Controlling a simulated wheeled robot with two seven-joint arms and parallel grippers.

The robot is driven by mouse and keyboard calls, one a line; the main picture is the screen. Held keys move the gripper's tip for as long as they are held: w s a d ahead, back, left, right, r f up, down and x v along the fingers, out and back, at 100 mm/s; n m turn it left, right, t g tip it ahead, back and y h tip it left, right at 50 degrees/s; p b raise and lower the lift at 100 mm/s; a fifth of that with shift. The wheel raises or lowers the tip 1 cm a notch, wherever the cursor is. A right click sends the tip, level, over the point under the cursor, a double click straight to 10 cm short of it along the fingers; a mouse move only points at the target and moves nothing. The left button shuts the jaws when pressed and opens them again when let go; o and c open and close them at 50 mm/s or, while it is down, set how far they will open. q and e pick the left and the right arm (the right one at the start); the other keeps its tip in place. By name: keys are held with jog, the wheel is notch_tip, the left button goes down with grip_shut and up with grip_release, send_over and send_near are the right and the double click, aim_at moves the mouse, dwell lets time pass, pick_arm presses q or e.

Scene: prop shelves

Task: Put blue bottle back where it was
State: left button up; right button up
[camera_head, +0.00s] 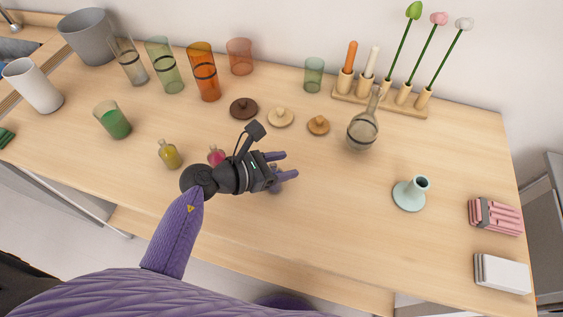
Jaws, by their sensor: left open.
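My left gripper (284,165) reaches in over the middle of the table, its purple fingers apart and pointing right. A small bluish shape (276,187), probably the blue bottle, shows just below the lower finger. It is mostly hidden by the gripper, and I cannot tell whether they touch. A small yellow bottle (169,155) stands to the left of the gripper. A small pink-red bottle (216,156) stands behind my wrist, partly covered by it. My right gripper is not in view.
Tinted glasses, including an orange one (203,72), stand along the back. Three round lids, one dark brown (243,108), lie before them. A glass flask (362,130), a pale-blue candle holder (411,193) and a pink bundle (495,216) are right. The front middle is clear.

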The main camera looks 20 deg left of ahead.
pick_arm(q)
jog(key=shift+r, duration=0.15)
jog(key=shift+s+a+r, duration=0.15)
jog(key=shift+a, duration=0.05)
jog(key=p+v, duration=0.1)
jog(key=v, duration=1)
jog(key=shift+s+a+p, duration=0.15)
jog(key=shift+s+p, duration=0.05)
jog(key=shift+p, duration=0.1)
